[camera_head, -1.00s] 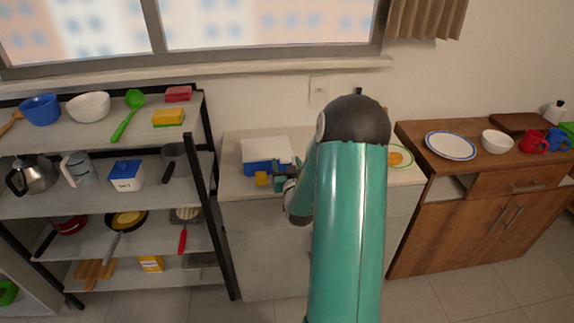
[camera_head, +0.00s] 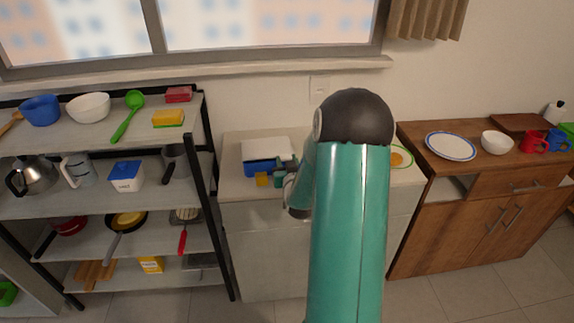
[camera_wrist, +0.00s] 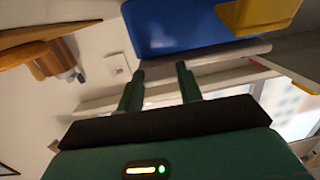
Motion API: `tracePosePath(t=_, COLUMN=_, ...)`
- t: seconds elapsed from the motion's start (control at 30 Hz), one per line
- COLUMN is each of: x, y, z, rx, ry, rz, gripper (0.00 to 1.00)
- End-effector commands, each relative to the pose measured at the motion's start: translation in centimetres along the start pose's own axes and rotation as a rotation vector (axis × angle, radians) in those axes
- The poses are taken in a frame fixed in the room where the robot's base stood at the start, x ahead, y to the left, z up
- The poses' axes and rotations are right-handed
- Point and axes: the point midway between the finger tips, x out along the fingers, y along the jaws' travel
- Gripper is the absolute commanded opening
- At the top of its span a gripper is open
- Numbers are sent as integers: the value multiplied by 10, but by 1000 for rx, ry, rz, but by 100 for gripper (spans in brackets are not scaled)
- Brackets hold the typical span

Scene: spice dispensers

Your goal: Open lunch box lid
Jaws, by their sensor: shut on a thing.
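The lunch box has a blue body (camera_head: 260,167) and a white lid (camera_head: 265,149), and stands on the counter. A yellow latch (camera_head: 262,179) is at its front. My gripper (camera_head: 285,172) is at the front right of the box, partly hidden by my arm. In the wrist view, the blue body (camera_wrist: 180,22), the yellow latch (camera_wrist: 258,14) and the white lid edge (camera_wrist: 215,53) show at the top. The two green fingers (camera_wrist: 160,76) reach the lid edge there and appear shut on it. The exact contact is hard to see.
The light counter (camera_head: 236,185) has a plate (camera_head: 402,157) partly behind my arm. A black-framed shelf (camera_head: 198,170) with kitchenware stands on the left. A wooden cabinet (camera_head: 440,225) with a plate, bowl and mugs stands on the right. The wall and window are behind.

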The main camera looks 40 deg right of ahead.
Motion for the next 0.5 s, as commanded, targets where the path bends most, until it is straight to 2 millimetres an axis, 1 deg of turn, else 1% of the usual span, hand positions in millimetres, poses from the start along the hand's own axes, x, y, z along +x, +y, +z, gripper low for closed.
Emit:
tracePosePath(t=0.03, x=0, y=-1, z=-7, rx=-2, ry=-21, rz=-2, gripper=0)
tracePosePath(t=0.27, x=3, y=-1, z=-33, rx=-3, ry=-174, rz=-2, gripper=0)
tracePosePath(t=0.5, x=13, y=0, z=-62, rx=-1, ry=-367, rz=1, gripper=0)
